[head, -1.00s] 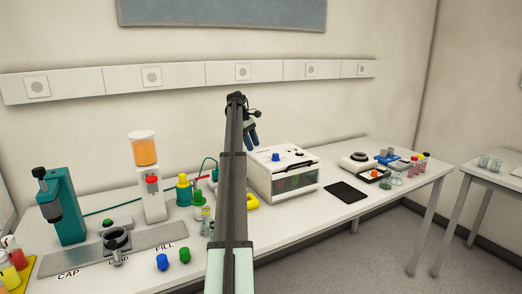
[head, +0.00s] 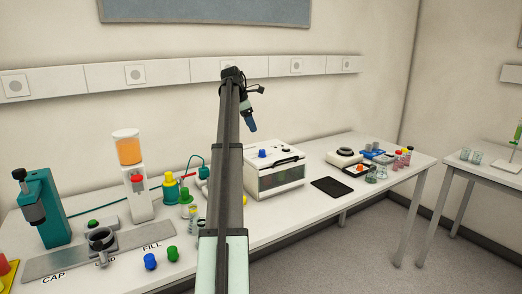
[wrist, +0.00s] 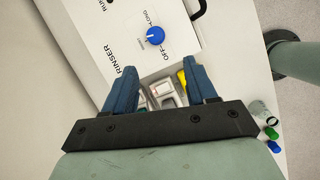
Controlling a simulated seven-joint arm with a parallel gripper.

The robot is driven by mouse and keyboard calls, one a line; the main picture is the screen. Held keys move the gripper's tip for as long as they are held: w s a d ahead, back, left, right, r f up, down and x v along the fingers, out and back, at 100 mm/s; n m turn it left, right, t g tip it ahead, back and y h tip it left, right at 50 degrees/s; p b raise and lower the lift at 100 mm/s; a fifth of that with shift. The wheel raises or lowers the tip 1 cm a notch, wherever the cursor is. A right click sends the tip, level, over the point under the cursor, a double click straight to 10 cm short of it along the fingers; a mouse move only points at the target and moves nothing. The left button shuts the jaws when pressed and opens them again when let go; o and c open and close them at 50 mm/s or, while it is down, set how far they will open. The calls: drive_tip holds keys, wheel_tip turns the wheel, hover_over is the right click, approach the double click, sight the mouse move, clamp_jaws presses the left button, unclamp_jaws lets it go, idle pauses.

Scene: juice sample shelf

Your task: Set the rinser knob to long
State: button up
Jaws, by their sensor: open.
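The rinser (head: 275,178) is a white box with a window in its front, standing on the bench right of my arm in the head view. Its blue knob (head: 262,153) is on top. In the wrist view the knob (wrist: 155,36) sits between the printed words LONG and OFF, beyond my fingertips. A pale mark shows on it, but I cannot tell which word it points at. My gripper (wrist: 157,72) is open and empty, with blue fingers apart. In the head view my gripper (head: 251,124) hangs above the rinser, clear of the knob.
A dark handle (head: 290,160) is on the rinser's top front edge. A black pad (head: 329,186) lies to its right. Left of my arm are a dispenser with orange liquid (head: 129,148), a teal press (head: 38,208) and several caps and bottles. Free air surrounds my gripper.

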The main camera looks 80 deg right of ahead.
sight(262, 150)
drive_tip(key=s+d+f+n, duration=0.1)
drive_tip(key=f, duration=0.3)
drive_tip(key=s+d+f+n, duration=0.1)
drive_tip(key=d+f, duration=0.1)
drive_tip(key=f, duration=0.2)
drive_tip(key=s+d+f+n, duration=0.1)
drive_tip(key=f, duration=0.3)
drive_tip(key=shift+s+d+f+n, duration=0.2)
drive_tip(key=shift+s+f+n, duration=0.05)
drive_tip(key=shift+f+n, duration=0.05)
drive_tip(key=shift+h, duration=0.3)
drive_tip(key=c, duration=1.1)
